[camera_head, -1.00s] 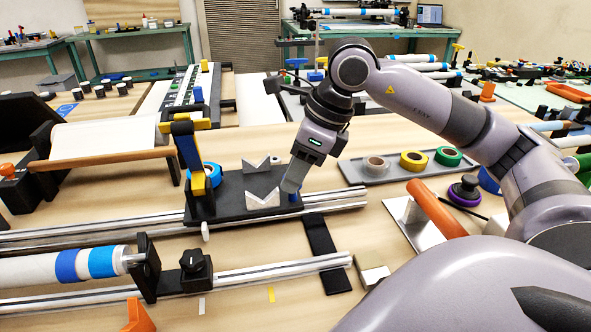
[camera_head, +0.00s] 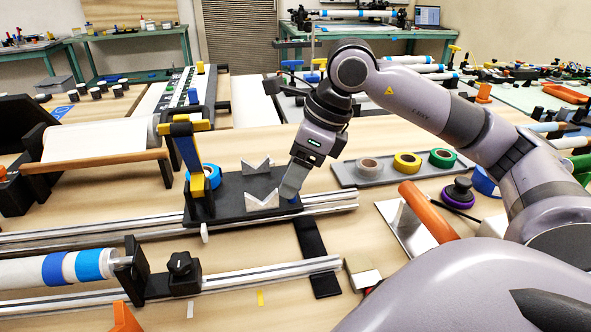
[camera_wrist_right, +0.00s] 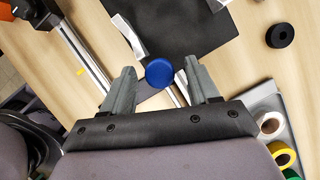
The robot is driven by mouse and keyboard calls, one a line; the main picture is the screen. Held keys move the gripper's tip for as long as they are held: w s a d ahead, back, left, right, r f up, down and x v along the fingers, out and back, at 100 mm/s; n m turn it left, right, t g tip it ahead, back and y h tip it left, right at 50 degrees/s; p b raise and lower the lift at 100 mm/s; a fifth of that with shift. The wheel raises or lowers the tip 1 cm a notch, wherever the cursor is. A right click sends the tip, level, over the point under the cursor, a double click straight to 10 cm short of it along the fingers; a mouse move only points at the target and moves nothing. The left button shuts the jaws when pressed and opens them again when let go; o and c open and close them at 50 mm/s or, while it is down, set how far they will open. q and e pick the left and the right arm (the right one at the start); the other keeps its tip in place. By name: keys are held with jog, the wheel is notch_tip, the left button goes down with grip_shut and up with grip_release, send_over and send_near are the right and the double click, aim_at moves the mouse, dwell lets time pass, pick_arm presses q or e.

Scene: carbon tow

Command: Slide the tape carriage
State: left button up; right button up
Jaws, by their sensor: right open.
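The tape carriage (camera_head: 228,200) is a black plate on paired silver rails (camera_head: 330,201) left of centre. It carries two grey V-blocks (camera_head: 262,200), a blue tape roll (camera_head: 212,174) and a blue-and-yellow post (camera_head: 187,150). My right gripper (camera_head: 292,190) reaches down at the plate's right end and partly hides a blue knob there. In the right wrist view, the round blue knob (camera_wrist_right: 159,72) lies between the two spread fingers of my right gripper, which is open; contact cannot be told. My left gripper is out of view.
Nearer rails (camera_head: 270,274) with a black clamp block (camera_head: 180,275) run in front. A grey tray (camera_head: 345,175) of tape rolls lies to the right behind. An orange-handled tool (camera_head: 428,213) is right. A black strip (camera_head: 308,243) lies between the rails.

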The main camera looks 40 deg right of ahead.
jog(key=v, duration=0.7)
jog(key=shift+p, duration=0.45)
jog(key=shift+a, duration=0.1)
